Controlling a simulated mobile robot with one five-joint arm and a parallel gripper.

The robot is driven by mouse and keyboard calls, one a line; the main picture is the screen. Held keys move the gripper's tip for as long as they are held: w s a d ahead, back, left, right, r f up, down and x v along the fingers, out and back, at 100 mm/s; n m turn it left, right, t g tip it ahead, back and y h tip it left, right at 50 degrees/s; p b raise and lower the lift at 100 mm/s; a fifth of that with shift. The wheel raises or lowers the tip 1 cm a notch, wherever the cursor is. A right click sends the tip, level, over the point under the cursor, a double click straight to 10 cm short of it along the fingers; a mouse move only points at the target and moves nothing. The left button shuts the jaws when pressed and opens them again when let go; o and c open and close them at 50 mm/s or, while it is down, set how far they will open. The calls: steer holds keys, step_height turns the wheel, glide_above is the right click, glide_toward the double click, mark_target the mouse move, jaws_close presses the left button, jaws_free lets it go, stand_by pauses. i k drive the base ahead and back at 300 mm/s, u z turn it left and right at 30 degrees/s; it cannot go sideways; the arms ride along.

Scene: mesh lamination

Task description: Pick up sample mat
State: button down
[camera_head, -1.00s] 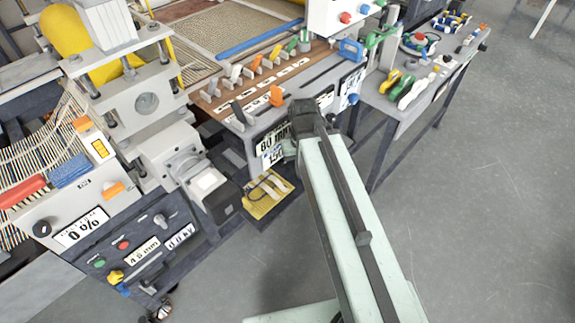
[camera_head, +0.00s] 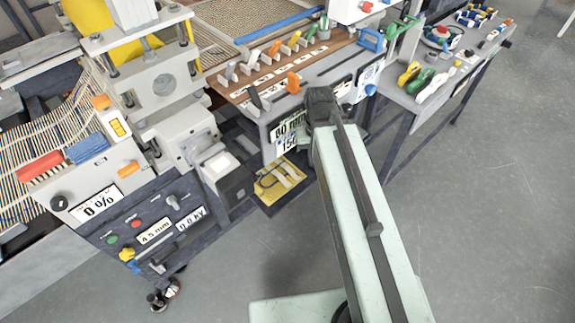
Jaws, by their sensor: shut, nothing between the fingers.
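A small yellow mat-like piece (camera_head: 270,186) lies low between the machine and the bench, with pale strips and a dark cable or loop on it. I cannot tell whether this is the sample mat; no other piece is clearly one. My pale green arm reaches up the middle of the picture. Its dark end, with my gripper (camera_head: 322,104), is in front of the bench's front edge, above and to the right of the yellow piece. The gripper is shut with nothing in it. Its fingertips are hard to make out against the bench.
The laminating machine (camera_head: 165,85) with rollers and a control panel (camera_head: 150,225) stands on the left. The bench (camera_head: 320,62) carries coloured clamps and labels. A side table (camera_head: 440,95) with tools stands at the right. The grey floor (camera_head: 480,230) at the right is clear.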

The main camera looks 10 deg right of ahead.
mark_target(276, 178)
steer(key=k, duration=0.5)
steer(key=z, duration=1.25)
steer(key=k, duration=1.45)
steer(key=u, duration=2)
steer(key=i, duration=1)
steer(key=z, duration=0.05)
